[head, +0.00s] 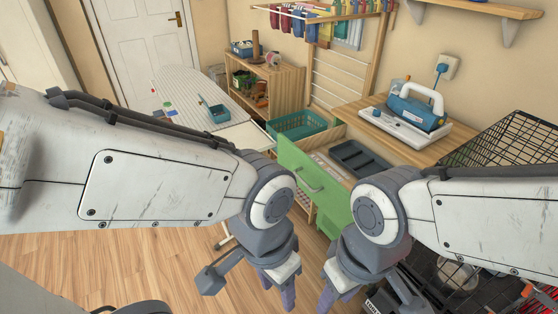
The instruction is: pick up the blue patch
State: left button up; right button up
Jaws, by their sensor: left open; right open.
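A small flat blue patch (167,104) lies on the striped ironing board (184,87) at the back left of the head view. A green patch (169,113) lies close beside it and a red patch (153,91) lies a little further back. My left gripper (284,288) is open and points down at the bottom middle, far from the patches and nearer to me. My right gripper (334,292) is open just to its right, also pointing down. Nothing shows between the fingers of either gripper, though their tips are near the bottom edge.
A teal container (219,114) stands on the board's right part. A wooden shelf (264,78), a green basket (297,125) and an open green drawer (309,182) lie ahead. A counter holds a blue-and-white appliance (416,112). Wire crates (508,142) crowd the right. Wooden floor is clear at lower left.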

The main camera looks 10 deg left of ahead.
aim_at(172, 113)
jog(key=u, duration=0.3)
jog(key=i, duration=0.3)
jog(key=u, duration=1.1)
jog(key=i, duration=0.8)
jog(key=u, duration=0.85)
jog(key=i, duration=0.95)
jog(key=z, duration=0.7)
jog(key=i, duration=1.15)
jog(key=z, duration=0.85)
